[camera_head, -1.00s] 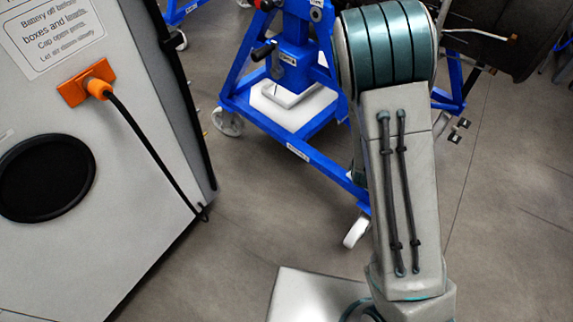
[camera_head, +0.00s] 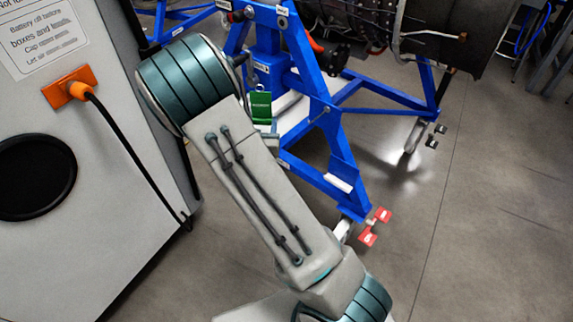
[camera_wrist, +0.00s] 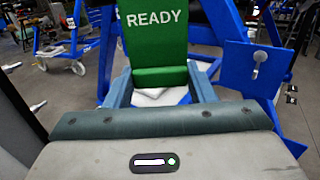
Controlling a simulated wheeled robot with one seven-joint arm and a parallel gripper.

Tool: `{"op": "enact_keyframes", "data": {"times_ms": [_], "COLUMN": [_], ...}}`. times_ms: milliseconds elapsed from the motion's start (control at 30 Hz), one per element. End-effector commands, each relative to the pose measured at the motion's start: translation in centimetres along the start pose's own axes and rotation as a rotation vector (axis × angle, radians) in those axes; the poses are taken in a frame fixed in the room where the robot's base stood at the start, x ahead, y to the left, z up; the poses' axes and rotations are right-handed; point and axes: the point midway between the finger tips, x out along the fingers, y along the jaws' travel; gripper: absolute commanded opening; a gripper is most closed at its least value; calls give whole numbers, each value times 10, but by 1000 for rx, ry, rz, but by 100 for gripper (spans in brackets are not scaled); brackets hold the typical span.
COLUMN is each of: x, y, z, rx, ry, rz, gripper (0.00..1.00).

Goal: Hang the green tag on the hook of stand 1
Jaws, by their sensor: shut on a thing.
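The green tag (camera_head: 261,107) is upright in my gripper, in front of the blue stand (camera_head: 339,150). In the wrist view the green tag (camera_wrist: 156,32) reads "READY", and its top is cut off by the frame edge. My gripper (camera_wrist: 160,82) is shut on its lower end; in the head view my arm hides most of the gripper. In the wrist view a blue plate (camera_wrist: 236,72) on the right bears a small grey round-headed fitting (camera_wrist: 261,56). I cannot tell whether this is the hook. The stand's number is not readable.
A grey cabinet (camera_head: 110,190) with an orange plug (camera_head: 70,88) and black cable stands at the left. A dark engine (camera_head: 440,35) sits on the stand frame. Red pads (camera_head: 368,239) lie low by the stand's front leg.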

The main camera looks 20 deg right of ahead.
Motion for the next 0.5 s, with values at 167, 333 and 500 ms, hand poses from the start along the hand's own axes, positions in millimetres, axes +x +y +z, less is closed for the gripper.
{"op": "enact_keyframes", "data": {"times_ms": [167,333,500], "x": [16,17,13], "y": [-44,-78,-97], "z": [-75,-124,-149], "rx": [-6,-6,-3], "ry": [-7,3,15], "rz": [-260,-475,-596], "gripper": [9,9,9]}}
